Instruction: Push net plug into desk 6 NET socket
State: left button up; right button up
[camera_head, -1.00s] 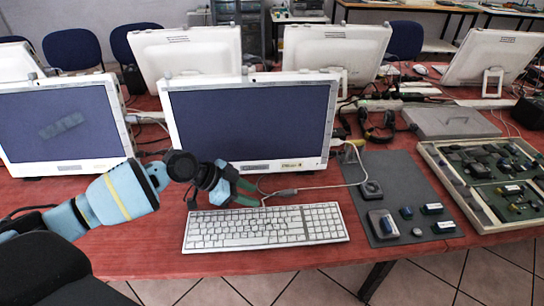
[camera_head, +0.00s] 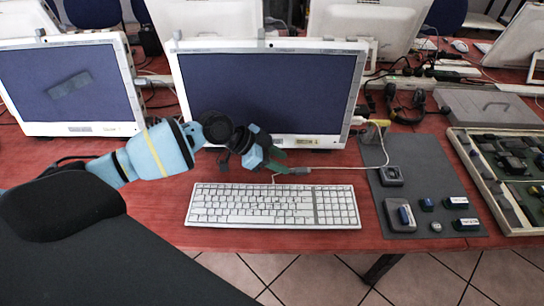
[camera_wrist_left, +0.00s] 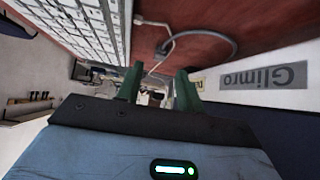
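My left gripper (camera_head: 280,165) is low over the desk, behind the keyboard and in front of the middle monitor. Its green fingers stand apart in the left wrist view (camera_wrist_left: 158,78), with no plug clearly seen between them. A small grey plug (camera_head: 300,171) on a pale cable lies at or just beyond the fingertips; contact cannot be told. The cable runs right towards the grey mat and up to a small upright fitting (camera_head: 377,131) beside the monitor. No NET label is legible, so I cannot tell which socket is desk 6's. My right gripper is not in view.
A white keyboard (camera_head: 272,207) lies in front of the gripper, the monitor (camera_head: 352,125) behind it. A grey mat (camera_head: 425,180) on the right holds a square box (camera_head: 391,176) and several small blocks. An open parts case (camera_head: 470,165) stands at far right.

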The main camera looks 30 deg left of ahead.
aim_at(299, 169)
pick_arm(q)
jog(key=b+x, duration=0.1)
jog(key=x, duration=0.2)
jog(key=shift+w+d+f, duration=0.15)
jog(key=shift+f, duration=0.15)
jog(key=shift+w+d+f+b, duration=0.4)
jog(key=shift+d+b, duration=0.05)
jog(key=shift+d, duration=0.05)
grip_shut()
jog(key=shift+r, duration=0.1)
